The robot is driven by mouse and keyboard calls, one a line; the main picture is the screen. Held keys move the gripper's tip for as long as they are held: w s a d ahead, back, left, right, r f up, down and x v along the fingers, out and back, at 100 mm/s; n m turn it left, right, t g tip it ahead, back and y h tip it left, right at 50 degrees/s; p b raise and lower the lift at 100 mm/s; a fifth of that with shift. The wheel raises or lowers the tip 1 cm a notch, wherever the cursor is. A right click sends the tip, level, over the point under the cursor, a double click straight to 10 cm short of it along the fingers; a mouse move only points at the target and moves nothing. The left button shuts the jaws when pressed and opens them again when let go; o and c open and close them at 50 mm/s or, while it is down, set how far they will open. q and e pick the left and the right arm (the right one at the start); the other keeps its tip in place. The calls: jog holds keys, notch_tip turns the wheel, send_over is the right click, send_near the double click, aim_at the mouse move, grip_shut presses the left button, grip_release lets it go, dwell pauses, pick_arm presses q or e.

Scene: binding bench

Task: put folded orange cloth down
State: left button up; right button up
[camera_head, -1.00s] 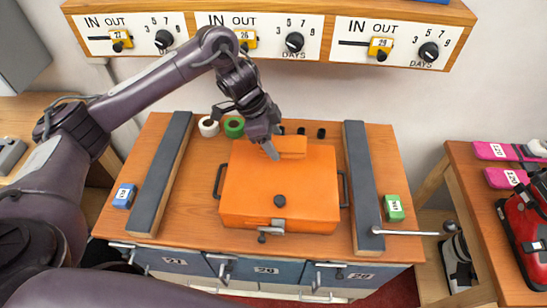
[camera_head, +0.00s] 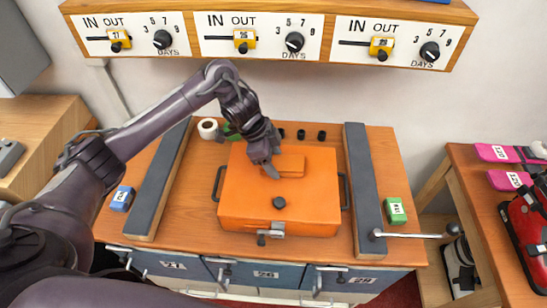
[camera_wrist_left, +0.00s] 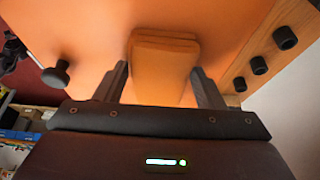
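The folded orange cloth (camera_head: 287,165) is a small flat bundle over the back half of the orange case's lid (camera_head: 252,197). It is low over the lid or on it; I cannot tell if it bears on it. My left gripper (camera_head: 272,170) points down at the cloth's left end. In the left wrist view the cloth (camera_wrist_left: 164,65) lies between the two fingers (camera_wrist_left: 160,78), which appear to be at its side edges. The cloth's near end is partly hidden by the gripper body. My right gripper is not in view.
The case has a black lid knob (camera_head: 279,202), side handles and a front latch (camera_head: 271,232). Dark bars (camera_head: 162,180) and (camera_head: 362,185) flank it. White tape (camera_head: 208,128) and small black pegs (camera_head: 302,134) stand behind. A blue block (camera_head: 122,198) and green block (camera_head: 395,210) lie outside the bars.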

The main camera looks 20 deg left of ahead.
pick_arm(q)
jog(key=o, duration=0.4)
jog(key=shift+c, duration=0.2)
jog(key=shift+o, duration=0.5)
dwell(0.3)
